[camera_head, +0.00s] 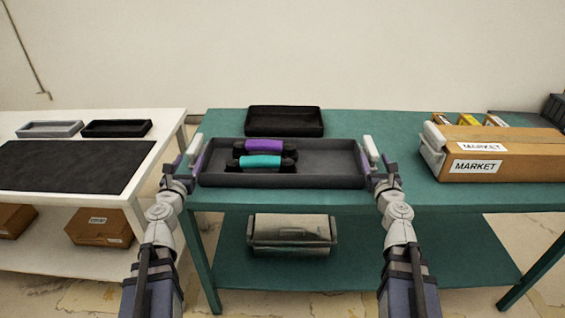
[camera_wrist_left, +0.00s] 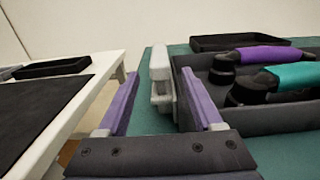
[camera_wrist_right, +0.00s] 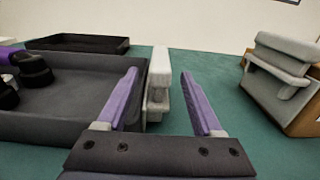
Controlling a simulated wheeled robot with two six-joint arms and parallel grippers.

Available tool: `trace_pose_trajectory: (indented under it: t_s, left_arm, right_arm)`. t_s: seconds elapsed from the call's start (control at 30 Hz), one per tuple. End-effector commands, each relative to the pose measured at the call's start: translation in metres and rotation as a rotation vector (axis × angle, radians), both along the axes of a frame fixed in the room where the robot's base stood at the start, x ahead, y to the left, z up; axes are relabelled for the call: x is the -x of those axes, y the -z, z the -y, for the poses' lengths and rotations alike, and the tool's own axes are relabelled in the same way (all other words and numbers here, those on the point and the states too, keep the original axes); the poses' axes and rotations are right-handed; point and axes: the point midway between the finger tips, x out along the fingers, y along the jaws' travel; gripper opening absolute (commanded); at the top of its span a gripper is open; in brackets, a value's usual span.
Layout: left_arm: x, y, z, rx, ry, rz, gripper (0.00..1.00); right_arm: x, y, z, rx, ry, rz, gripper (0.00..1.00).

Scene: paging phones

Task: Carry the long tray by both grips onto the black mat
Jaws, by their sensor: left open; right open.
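The long tray (camera_head: 330,160) is dark grey and lies on the green table, with a purple phone handset (camera_head: 264,146) and a teal phone handset (camera_head: 260,162) inside. A light grip stands at each end, the left grip (camera_wrist_left: 160,75) and the right grip (camera_wrist_right: 158,80). My left gripper (camera_wrist_left: 160,95) is open, with its purple fingers on either side of the left grip. My right gripper (camera_wrist_right: 158,95) is open, with its fingers on either side of the right grip. The black mat (camera_head: 70,166) lies flat on the white table at the left.
The green table (camera_head: 385,125) and white table (camera_head: 160,125) stand apart with a gap between. A black tray (camera_head: 285,121) sits behind the long tray. A MARKET box (camera_head: 515,165) stands right. Two small trays (camera_head: 50,129) (camera_head: 116,128) lie behind the mat, which is clear.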

Motion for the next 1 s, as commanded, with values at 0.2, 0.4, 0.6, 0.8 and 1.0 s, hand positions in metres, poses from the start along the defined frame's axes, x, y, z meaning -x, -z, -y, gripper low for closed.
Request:
trace_pose_trajectory:
  t_s: [0.2,0.4,0.6,0.8,1.0]
  left_arm:
    - [-0.036,0.0,0.0,0.0,0.001,0.0,0.68]
    - [-0.059,0.0,0.002,0.0,0.001,0.0,0.68]
    - [-0.062,0.0,0.002,0.0,0.0,0.0,0.68]
    - [-0.062,0.0,0.002,0.0,0.0,0.0,0.6]
    - [-0.062,0.0,0.002,0.0,0.0,0.0,0.37]
  right_arm:
    - [-0.036,0.0,0.001,0.0,-0.001,0.0,0.68]
    - [-0.059,0.0,0.002,0.0,0.0,0.0,0.68]
    - [-0.062,0.0,0.002,0.0,0.0,0.0,0.68]
    - [-0.062,0.0,0.002,0.0,0.0,0.0,0.6]
    - [-0.062,0.0,0.002,0.0,0.0,0.0,0.37]
